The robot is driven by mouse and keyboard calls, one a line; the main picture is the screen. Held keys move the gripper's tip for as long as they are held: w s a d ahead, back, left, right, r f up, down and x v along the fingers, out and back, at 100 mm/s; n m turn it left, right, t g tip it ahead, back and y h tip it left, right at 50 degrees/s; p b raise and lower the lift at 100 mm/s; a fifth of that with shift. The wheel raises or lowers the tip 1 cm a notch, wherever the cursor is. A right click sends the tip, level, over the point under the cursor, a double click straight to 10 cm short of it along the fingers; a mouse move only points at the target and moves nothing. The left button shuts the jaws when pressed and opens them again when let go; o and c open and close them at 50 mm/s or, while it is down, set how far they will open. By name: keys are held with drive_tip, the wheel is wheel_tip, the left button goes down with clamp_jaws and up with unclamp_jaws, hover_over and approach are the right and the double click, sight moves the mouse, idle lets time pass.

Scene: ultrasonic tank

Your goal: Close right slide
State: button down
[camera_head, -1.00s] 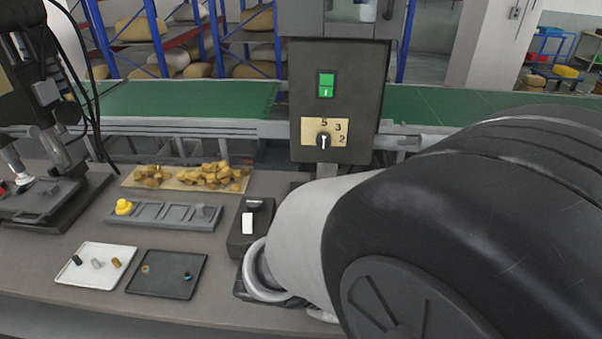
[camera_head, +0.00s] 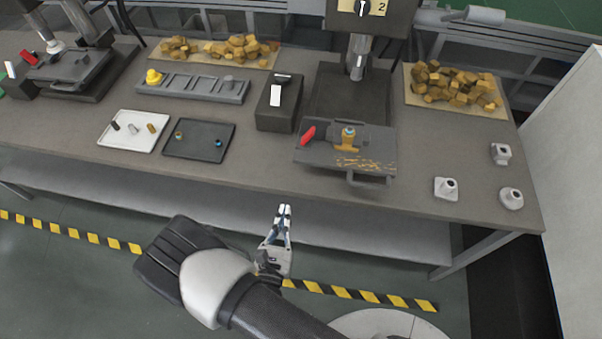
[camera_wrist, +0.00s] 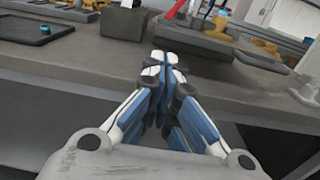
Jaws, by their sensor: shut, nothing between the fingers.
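The right slide (camera_head: 330,156) is a grey plate with a handle (camera_head: 366,182) at its front edge. It sticks out forward from under the right press (camera_head: 359,60). A red-handled clamp (camera_head: 308,135) and a yellow part with a blue top (camera_head: 346,139) sit on it, with yellow chips around. The slide shows partly at the top of the wrist view (camera_wrist: 205,40). My gripper (camera_head: 285,209) is shut and empty, in front of the table edge, below and left of the slide's handle, not touching it. Its closed fingers (camera_wrist: 166,60) fill the middle of the wrist view.
A black box with a white switch (camera_head: 277,95) stands left of the slide. White (camera_head: 134,144) and dark (camera_head: 222,153) trays lie further left. Several grey parts (camera_head: 446,188) stand at the right. Yellow chunks (camera_head: 452,88) lie behind. The floor before the table is clear.

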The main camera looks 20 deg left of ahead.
drive_tip(key=b+x, duration=0.2)
drive_tip(key=x, duration=1.2)
drive_tip(key=shift+d, duration=0.1)
